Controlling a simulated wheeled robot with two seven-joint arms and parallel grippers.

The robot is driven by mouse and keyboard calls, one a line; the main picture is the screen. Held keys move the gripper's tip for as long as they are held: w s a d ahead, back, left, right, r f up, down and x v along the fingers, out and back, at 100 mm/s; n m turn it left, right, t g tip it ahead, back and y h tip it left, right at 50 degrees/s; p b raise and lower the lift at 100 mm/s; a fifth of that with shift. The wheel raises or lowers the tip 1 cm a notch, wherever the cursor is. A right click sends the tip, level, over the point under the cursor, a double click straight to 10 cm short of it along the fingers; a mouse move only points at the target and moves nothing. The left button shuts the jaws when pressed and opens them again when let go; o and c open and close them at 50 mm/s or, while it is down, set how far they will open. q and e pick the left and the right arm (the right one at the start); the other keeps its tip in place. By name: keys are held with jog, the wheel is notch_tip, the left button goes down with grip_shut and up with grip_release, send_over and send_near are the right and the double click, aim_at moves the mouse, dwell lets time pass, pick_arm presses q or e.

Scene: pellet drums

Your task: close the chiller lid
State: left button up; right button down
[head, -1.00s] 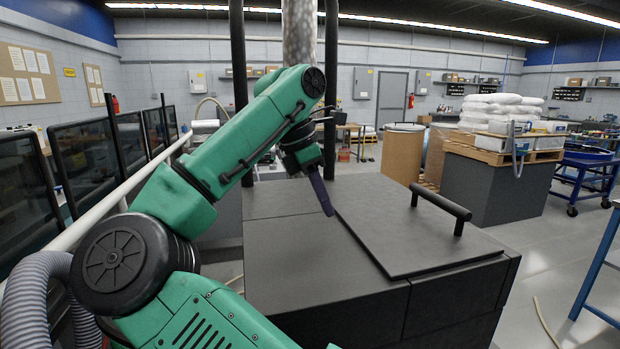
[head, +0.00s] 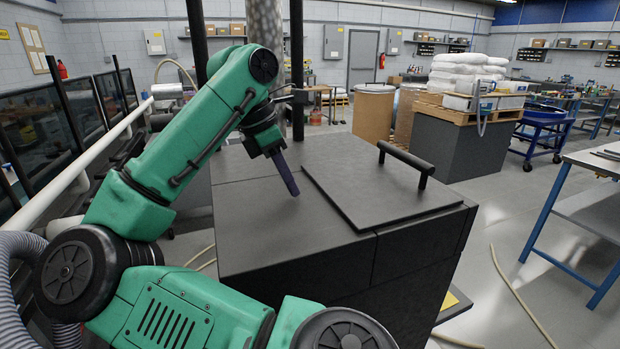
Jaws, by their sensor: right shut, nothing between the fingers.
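The chiller (head: 280,235) is a dark grey box in the middle of the head view. Its lid (head: 365,190) is a flat dark panel lying level on the right part of the top, with no visible gap under it. A black bar handle (head: 405,160) stands on two posts along the lid's far right side. My right gripper (head: 291,186) has dark purple fingers, shut and empty, pointing down just left of the lid's left edge. It is apart from the handle; whether it touches the chiller top is unclear. My left gripper is not in view.
A brown drum (head: 373,115) stands behind the chiller. White sacks (head: 465,68) sit on a pallet at the back right. A blue-legged table (head: 540,205) is at the right, with open floor between. A pale hose (head: 515,300) lies on the floor. Dark screens (head: 50,135) line the left.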

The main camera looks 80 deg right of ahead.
aim_at(318, 194)
jog(key=s+d+p, duration=0.2)
jog(key=s, duration=0.1)
jog(key=shift+s, duration=0.15)
jog(key=shift+s+d+f, duration=0.15)
jog(key=shift+s+f, duration=0.05)
jog(key=shift+s, duration=0.05)
jog(key=shift+d, duration=0.1)
jog(key=shift+w, duration=0.1)
